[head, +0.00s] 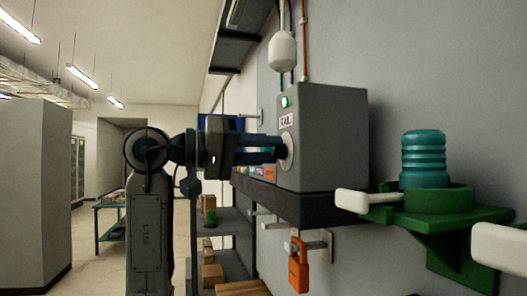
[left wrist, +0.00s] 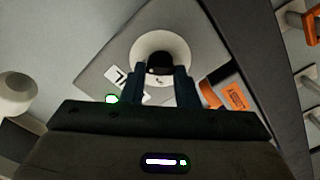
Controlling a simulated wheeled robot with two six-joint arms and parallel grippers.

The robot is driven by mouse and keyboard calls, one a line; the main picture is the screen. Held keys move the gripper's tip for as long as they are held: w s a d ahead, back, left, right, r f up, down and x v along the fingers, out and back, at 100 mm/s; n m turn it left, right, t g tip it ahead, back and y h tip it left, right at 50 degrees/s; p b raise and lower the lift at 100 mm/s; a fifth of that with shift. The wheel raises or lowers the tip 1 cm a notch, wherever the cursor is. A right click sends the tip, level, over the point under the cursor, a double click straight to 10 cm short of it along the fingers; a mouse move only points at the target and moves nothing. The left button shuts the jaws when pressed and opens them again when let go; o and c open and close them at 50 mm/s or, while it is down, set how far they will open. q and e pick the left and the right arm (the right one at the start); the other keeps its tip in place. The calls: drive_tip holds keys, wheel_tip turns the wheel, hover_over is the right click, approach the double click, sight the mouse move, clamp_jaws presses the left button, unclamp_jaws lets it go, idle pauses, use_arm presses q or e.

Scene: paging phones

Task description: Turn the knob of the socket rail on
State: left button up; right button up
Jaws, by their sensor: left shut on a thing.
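The socket rail's control box (head: 335,140) is a grey box on a dark shelf against the wall, with a label reading "RAIL" and a lit green lamp (head: 284,101) above it. Its knob (head: 281,152) is black on a pale round plate (head: 292,151). My left gripper (head: 275,149) reaches in from the left and is shut on the knob. In the left wrist view the two fingers sit on either side of the knob (left wrist: 160,66), in front of the pale round plate (left wrist: 164,45). The lamp (left wrist: 112,99) glows there too. My right gripper is not in view.
A green bracket (head: 440,214) with a teal ribbed object (head: 425,158) stands right of the box. An orange padlock (head: 298,270) hangs below the shelf (head: 310,208). A white cylinder (head: 283,50) hangs above the box. Shelving with small boxes (head: 209,245) stands below left.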

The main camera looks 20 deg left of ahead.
use_arm(q)
drive_tip(key=shift+f, duration=0.1)
idle(0.3)
drive_tip(key=o, duration=1)
drive_tip(key=shift+s+a, duration=0.15)
drive_tip(key=shift+a, duration=0.05)
drive_tip(key=b+v, duration=0.4)
drive_tip(key=v, duration=0.6)
drive_tip(key=shift+s+a, duration=0.1)
